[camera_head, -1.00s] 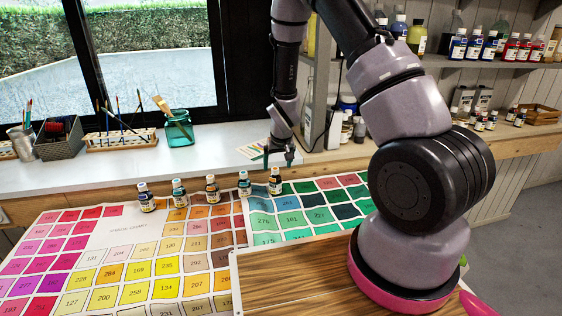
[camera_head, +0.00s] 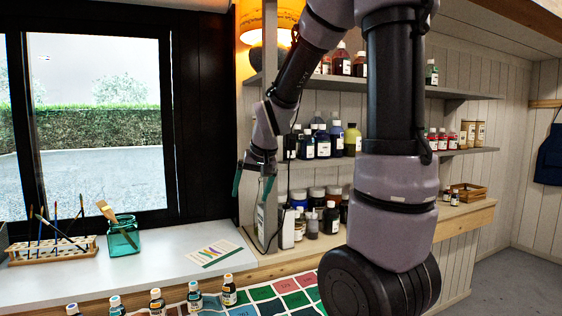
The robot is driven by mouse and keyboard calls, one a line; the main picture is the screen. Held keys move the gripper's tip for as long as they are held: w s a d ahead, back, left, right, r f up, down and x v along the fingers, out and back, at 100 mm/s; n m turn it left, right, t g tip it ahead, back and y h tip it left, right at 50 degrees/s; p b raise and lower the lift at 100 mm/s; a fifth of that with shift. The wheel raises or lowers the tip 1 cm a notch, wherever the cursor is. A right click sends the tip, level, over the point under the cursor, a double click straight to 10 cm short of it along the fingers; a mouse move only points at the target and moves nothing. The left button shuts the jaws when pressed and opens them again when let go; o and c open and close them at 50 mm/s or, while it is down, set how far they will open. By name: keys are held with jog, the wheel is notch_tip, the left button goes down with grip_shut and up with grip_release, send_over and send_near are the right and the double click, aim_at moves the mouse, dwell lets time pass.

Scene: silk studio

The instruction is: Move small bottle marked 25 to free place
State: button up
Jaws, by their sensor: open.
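The label numbers are too small to read, so I cannot tell which bottle is marked 25. My gripper (camera_head: 253,187) is open and empty. Its dark green fingers are spread in front of the left end of the shelves, well above the bottle row and apart from it.
Shelves (camera_head: 460,152) at right hold several larger bottles. A small wooden crate (camera_head: 468,192) stands on the lower wooden ledge. A teal glass jar (camera_head: 122,238) with brushes and a brush rack (camera_head: 50,252) stand on the sill (camera_head: 180,272). A striped card (camera_head: 211,251) lies there; bare sill surrounds it.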

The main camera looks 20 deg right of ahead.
jog(key=s+r, duration=0.5)
jog(key=s, duration=0.4)
jog(key=s+d+r+m+t, duration=0.1)
jog(key=s+r, duration=0.5)
jog(key=s, duration=0.3)
jog(key=shift+s+t+y, duration=0.25)
jog(key=shift+t+y, duration=0.05)
jog(key=shift+y, duration=0.1)
